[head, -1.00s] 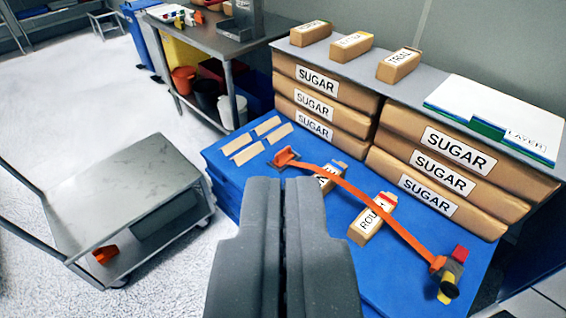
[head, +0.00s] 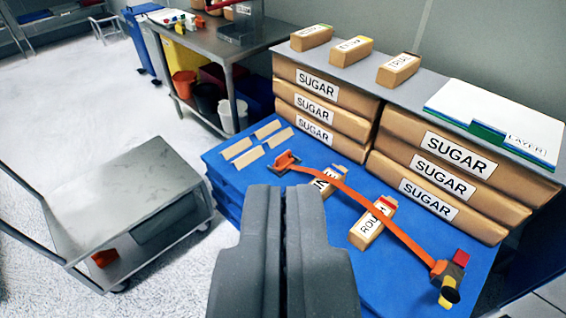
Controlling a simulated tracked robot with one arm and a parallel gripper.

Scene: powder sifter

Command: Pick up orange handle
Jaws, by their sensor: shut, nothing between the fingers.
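A long orange handle (head: 385,222) lies across the blue table (head: 240,185), running from an orange end piece (head: 286,162) at the upper left to an end at the lower right beside a small block with yellow, red and black parts (head: 452,280). It passes over or in front of two labelled cartons. My gripper (head: 283,190) is shut and empty. Its fingertips appear in the picture just below the orange end piece, and I cannot tell their height above the table.
Stacked SUGAR packs (head: 450,155) line the back of the table under a grey shelf. Cartons (head: 324,181) (head: 372,224) lie under the handle. Flat tan strips (head: 250,157) lie at the left. A grey cart (head: 130,195) stands left, with clear floor beyond.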

